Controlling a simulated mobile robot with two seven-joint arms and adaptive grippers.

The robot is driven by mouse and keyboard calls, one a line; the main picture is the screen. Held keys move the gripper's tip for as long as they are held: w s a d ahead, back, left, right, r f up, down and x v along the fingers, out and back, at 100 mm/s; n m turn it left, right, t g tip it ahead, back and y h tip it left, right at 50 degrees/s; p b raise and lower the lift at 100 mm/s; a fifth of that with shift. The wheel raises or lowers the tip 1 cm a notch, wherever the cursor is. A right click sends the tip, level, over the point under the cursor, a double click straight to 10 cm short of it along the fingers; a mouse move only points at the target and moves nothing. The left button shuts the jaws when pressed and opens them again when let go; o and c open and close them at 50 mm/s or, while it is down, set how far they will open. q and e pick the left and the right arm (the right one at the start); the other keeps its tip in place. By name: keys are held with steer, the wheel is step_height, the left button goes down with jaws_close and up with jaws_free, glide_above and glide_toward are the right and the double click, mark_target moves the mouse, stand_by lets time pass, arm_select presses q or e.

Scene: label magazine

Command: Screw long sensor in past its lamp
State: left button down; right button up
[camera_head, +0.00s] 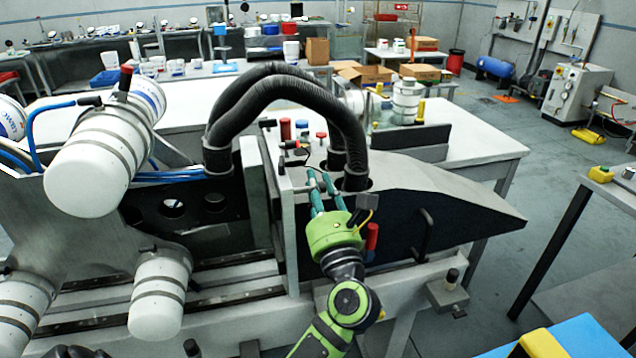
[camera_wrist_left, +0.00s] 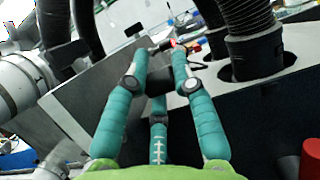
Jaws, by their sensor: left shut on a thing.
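My left gripper (camera_head: 318,180), with a green body and teal fingers, reaches up to the top of the machine's grey upright plate, beside the black hoses. In the left wrist view its fingertips (camera_wrist_left: 163,50) come together on a small dark cylinder, apparently the long sensor (camera_wrist_left: 158,47). A small red spot, possibly a lit lamp (camera_wrist_left: 173,43), shows at the fingertips. The sensor's hole and thread are hidden, so I cannot tell how deep it sits.
Thick black corrugated hoses (camera_head: 290,78) arch close to the gripper, and their collar (camera_wrist_left: 258,52) stands just right of the fingers. Red-capped (camera_head: 286,130) and blue-capped parts stand behind. White rollers (camera_head: 104,150) fill the left. A red knob (camera_head: 371,236) is beside the wrist.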

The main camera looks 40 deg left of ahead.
arm_select(q)
steer(key=shift+r, duration=0.25)
steer(key=c, duration=1)
jaws_free()
steer(key=shift+c, duration=0.2)
steer(key=shift+f, duration=0.1)
steer(key=shift+s+d+f, duration=0.1)
steer(key=v, duration=1.1)
steer(key=shift+s+d, duration=0.15)
steer(key=shift+d, duration=0.2)
